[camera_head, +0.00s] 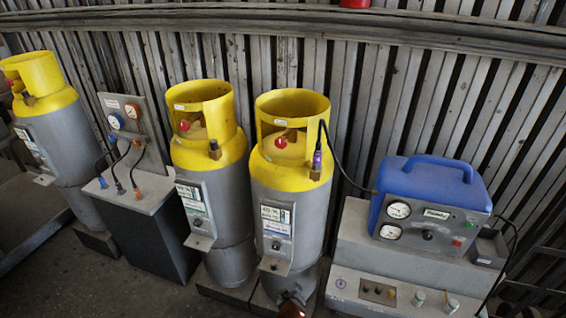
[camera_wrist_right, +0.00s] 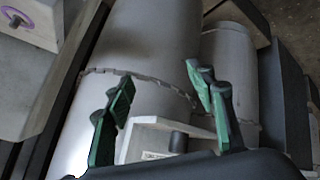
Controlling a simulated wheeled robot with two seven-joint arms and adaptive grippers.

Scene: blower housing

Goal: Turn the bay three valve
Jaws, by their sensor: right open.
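Three grey cylinders with yellow collars stand in a row: left (camera_head: 55,140), middle (camera_head: 228,205) and right (camera_head: 305,215). Each has a red valve knob inside its collar: left (camera_head: 10,82), middle (camera_head: 184,125), right (camera_head: 281,142). Bay labels are too small to read. In the right wrist view, my right gripper (camera_wrist_right: 160,80) has its green-padded fingers spread, with nothing between them. It is in front of a grey cylinder body (camera_wrist_right: 140,40), low and near its label bracket (camera_wrist_right: 150,140). In the head view, a reddish-brown part shows at the bottom edge before the right cylinder. My left gripper is out of view.
A blue machine (camera_head: 425,185) with gauges stands on a grey console (camera_head: 350,250) to the right. A gauge panel (camera_head: 135,130) with hoses stands on a dark cabinet (camera_head: 150,240) between the left and middle cylinders. A ribbed metal wall (camera_head: 380,90) closes the back.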

